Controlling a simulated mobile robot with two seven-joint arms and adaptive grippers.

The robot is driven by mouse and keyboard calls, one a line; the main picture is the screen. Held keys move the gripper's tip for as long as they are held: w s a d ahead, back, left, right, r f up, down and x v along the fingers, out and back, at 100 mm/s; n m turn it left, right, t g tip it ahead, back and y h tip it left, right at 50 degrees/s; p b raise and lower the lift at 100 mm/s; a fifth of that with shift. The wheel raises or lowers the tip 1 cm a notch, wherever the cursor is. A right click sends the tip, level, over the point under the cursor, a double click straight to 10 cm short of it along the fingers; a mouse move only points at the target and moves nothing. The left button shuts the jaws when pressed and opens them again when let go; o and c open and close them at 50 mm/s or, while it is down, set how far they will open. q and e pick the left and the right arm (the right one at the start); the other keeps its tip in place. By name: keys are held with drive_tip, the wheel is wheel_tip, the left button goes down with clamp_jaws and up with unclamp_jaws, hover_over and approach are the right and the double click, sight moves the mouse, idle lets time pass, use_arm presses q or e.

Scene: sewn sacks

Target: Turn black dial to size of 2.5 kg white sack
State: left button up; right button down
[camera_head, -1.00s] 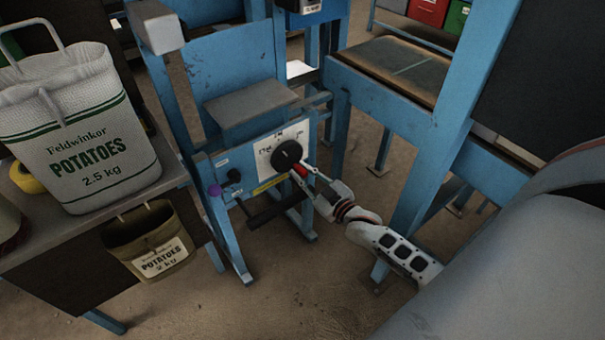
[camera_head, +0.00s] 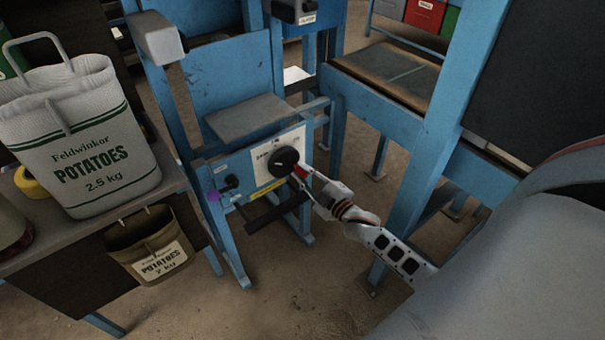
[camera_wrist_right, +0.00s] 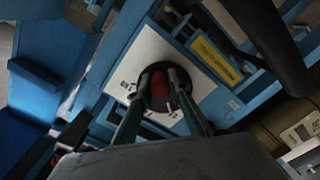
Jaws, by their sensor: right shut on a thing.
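The black dial (camera_head: 284,161) sits on a white plate (camera_head: 268,150) on the front of the blue machine. My right gripper (camera_head: 297,172) is at the dial, with its fingers shut on it. In the right wrist view the fingers reach either side of the dial (camera_wrist_right: 160,88), and a red part shows between them. The dial's setting cannot be read. The white sack (camera_head: 90,150), marked "POTATOES 2.5 kg", stands upright on the bench at left. My left gripper is not in view.
An olive sack (camera_head: 150,245) marked 2 kg hangs at the bench front. A smaller black knob (camera_head: 231,181) and a purple knob (camera_head: 213,195) are left of the dial. A yellow strip (camera_head: 266,188) lies below it. Blue frame posts (camera_head: 430,150) stand at right.

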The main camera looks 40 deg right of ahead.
drive_tip(key=shift+r, duration=0.1)
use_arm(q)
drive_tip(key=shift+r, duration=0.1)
use_arm(e)
drive_tip(key=c, duration=1.9)
unclamp_jaws()
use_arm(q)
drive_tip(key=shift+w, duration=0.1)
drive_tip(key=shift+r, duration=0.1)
use_arm(e)
drive_tip(key=shift+s, duration=0.15)
drive_tip(key=s, duration=1.1)
drive_tip(key=shift+s+d+r, duration=0.15)
drive_tip(key=shift+s+d, duration=0.2)
